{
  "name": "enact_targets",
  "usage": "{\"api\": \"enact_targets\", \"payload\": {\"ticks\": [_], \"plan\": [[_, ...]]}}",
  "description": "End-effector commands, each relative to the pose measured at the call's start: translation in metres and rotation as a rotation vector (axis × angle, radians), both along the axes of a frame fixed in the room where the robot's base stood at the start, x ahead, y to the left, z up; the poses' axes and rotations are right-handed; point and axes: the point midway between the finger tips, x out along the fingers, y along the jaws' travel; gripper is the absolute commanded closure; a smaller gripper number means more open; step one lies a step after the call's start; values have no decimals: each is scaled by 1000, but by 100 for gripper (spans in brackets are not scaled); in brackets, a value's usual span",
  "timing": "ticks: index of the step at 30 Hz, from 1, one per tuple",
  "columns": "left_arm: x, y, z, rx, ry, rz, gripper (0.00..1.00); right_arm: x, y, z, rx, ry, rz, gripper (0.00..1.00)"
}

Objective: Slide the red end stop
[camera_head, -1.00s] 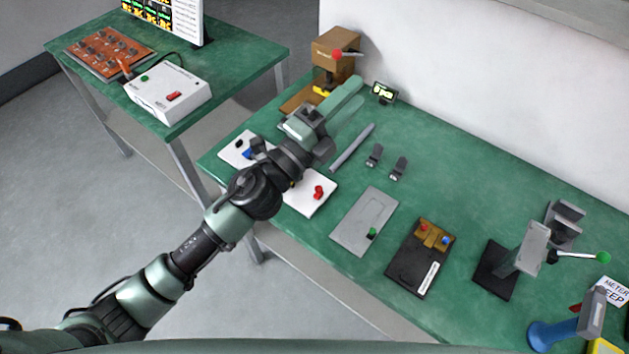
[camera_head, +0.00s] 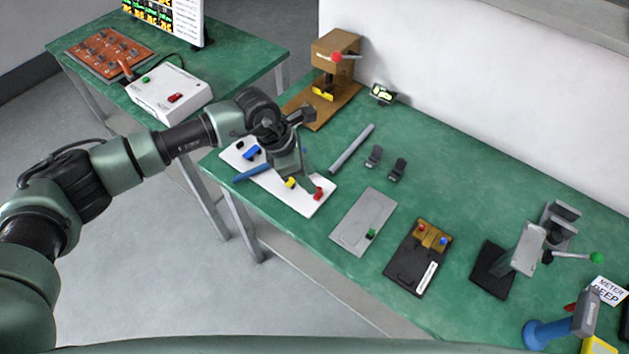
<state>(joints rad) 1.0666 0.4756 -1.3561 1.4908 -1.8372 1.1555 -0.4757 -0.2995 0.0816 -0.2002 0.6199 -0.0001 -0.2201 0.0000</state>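A small red block (camera_head: 318,194) sits near the right end of a long white board (camera_head: 290,205) on the green bench. A yellow block (camera_head: 290,183) and a blue block (camera_head: 252,153) sit on the same board. My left gripper (camera_head: 303,183) points down over the board, with a fingertip close beside the red block. I cannot tell whether it touches. The wrist hides part of the board and the gap between the fingers. Another small red piece (camera_head: 422,226) is on a black fixture (camera_head: 405,270). My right gripper is not in view.
A grey bar (camera_head: 352,148) and two dark clips lie right of the gripper. A grey plate (camera_head: 362,222) lies nearer the front. A brown press stand (camera_head: 338,60) stands behind. A blue bar (camera_head: 252,173) lies by the board's front edge. Green bench shows bare along the wall.

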Motion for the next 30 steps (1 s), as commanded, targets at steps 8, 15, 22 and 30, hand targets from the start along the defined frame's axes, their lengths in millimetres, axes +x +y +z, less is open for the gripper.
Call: {"api": "enact_targets", "payload": {"ticks": [8,15,22,30], "plan": [[2,-14,-32,-1,2,1,61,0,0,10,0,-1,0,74],[2,-16,-37,-2,0,0,61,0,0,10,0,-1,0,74],[2,-16,-37,-3,1,1,97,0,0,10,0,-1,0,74],[2,-16,-37,-3,1,1,100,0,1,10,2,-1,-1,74]]}}
